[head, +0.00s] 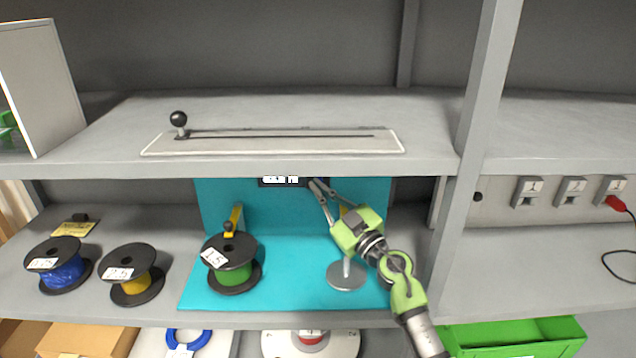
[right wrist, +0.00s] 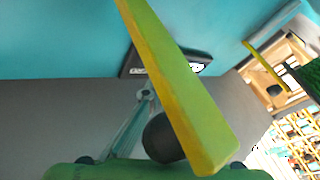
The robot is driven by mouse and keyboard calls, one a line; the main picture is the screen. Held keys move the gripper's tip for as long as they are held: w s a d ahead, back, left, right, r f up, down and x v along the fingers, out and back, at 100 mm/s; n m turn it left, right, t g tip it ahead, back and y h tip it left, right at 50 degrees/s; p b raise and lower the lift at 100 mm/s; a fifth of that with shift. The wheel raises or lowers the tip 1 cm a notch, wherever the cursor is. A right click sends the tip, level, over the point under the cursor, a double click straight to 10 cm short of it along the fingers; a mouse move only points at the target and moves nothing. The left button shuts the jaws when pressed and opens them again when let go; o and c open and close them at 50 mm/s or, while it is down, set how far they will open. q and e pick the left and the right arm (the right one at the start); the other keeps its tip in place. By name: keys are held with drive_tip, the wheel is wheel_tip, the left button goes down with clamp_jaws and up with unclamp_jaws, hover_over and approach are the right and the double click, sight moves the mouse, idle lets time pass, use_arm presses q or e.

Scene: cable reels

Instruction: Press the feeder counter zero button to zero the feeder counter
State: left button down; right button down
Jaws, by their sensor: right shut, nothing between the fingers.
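The feeder counter (head: 272,181) is a dark box with white digits, high on the teal back panel, just under the upper shelf. Its digits are too small to read surely. It also shows in the right wrist view (right wrist: 132,65), partly behind a yellow bar (right wrist: 180,85). My right gripper (head: 316,186) is shut and empty, with its fingertips at the right end of the counter. Its fingertips also show in the right wrist view (right wrist: 147,93), just below the counter. The zero button cannot be made out clearly; whether the fingertips touch it cannot be told. My left gripper is not in view.
A reel with green wire (head: 232,275) stands on the teal base, and a silver disc (head: 346,281) lies below my right gripper. Blue (head: 63,274) and yellow (head: 136,287) wire reels stand at left. The upper shelf (head: 300,165) overhangs the counter closely.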

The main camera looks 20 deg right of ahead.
drive_tip(key=shift+w+d+r, duration=0.2)
drive_tip(key=shift+d+r, duration=0.25)
drive_tip(key=shift+r, duration=0.1)
idle(0.9)
drive_tip(key=shift+s+a+f+p, duration=0.1)
drive_tip(key=shift+a+f+p, duration=0.1)
drive_tip(key=shift+f+p, duration=0.2)
drive_tip(key=s+p, duration=0.1)
drive_tip(key=s+a+p, duration=0.1)
drive_tip(key=s, duration=0.1)
drive_tip(key=s+f+p, duration=0.1)
drive_tip(key=shift+s+a, duration=0.2)
drive_tip(key=shift+a, duration=0.15)
